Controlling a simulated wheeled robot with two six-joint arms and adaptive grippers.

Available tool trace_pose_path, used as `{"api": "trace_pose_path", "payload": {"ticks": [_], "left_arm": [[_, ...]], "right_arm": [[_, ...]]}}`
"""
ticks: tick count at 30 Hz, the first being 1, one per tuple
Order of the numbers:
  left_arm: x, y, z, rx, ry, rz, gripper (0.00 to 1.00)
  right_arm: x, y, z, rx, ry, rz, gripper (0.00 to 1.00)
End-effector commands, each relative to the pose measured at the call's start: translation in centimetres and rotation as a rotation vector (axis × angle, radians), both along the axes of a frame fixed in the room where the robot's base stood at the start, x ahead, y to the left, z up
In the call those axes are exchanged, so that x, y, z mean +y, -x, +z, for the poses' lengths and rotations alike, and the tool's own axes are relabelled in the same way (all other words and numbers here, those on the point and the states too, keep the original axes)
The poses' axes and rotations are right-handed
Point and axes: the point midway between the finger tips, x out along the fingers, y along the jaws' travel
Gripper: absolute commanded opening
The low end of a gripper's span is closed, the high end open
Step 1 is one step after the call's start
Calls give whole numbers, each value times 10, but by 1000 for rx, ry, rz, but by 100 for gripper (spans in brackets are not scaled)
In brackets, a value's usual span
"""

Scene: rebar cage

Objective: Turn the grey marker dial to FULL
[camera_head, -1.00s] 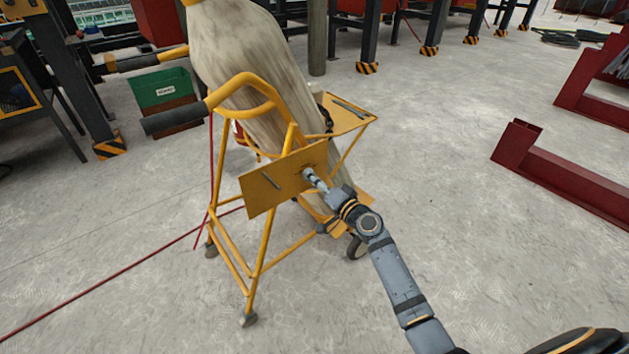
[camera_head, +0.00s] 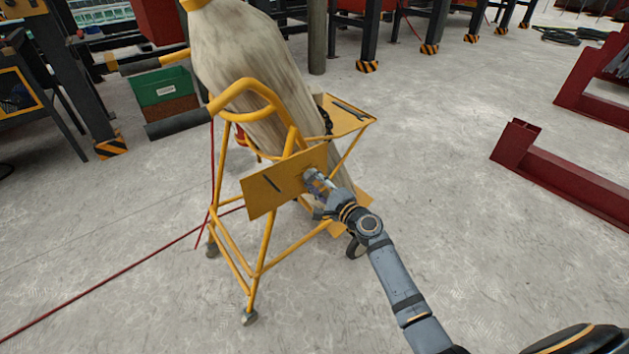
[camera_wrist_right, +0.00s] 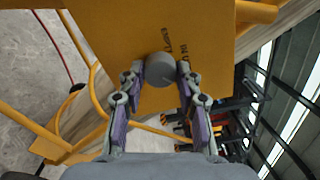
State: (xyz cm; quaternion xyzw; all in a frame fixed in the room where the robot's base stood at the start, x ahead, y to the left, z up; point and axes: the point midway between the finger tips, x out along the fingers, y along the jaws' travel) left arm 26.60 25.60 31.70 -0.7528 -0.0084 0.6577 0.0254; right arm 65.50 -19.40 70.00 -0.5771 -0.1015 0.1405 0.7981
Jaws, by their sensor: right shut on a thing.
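The grey marker dial (camera_wrist_right: 160,69) is a round knob on a yellow panel (camera_wrist_right: 208,25) in the right wrist view. Black lettering, partly covered, is printed on the panel beside it. My right gripper (camera_wrist_right: 160,80) has a finger on each side of the dial and is shut on it. In the head view, my right gripper (camera_head: 314,180) is at the right part of the yellow panel (camera_head: 262,192) and hides the dial. The dial's setting cannot be read. My left gripper is not in view.
A green bin (camera_head: 165,88) stands behind left. A red cable (camera_head: 110,284) runs along the floor. Dark red beams (camera_head: 545,165) lie right, with clear floor between.

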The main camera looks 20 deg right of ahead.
Motion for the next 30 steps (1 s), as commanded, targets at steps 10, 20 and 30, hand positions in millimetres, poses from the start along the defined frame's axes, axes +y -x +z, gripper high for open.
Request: {"api": "trace_pose_path", "payload": {"ticks": [10,20,30], "left_arm": [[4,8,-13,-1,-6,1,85],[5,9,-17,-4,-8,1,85],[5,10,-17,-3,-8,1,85]], "right_arm": [[0,0,-1,61,-163,0,3],[0,0,-2,78,-207,-1,3],[0,1,-2,78,-209,0,35]]}}
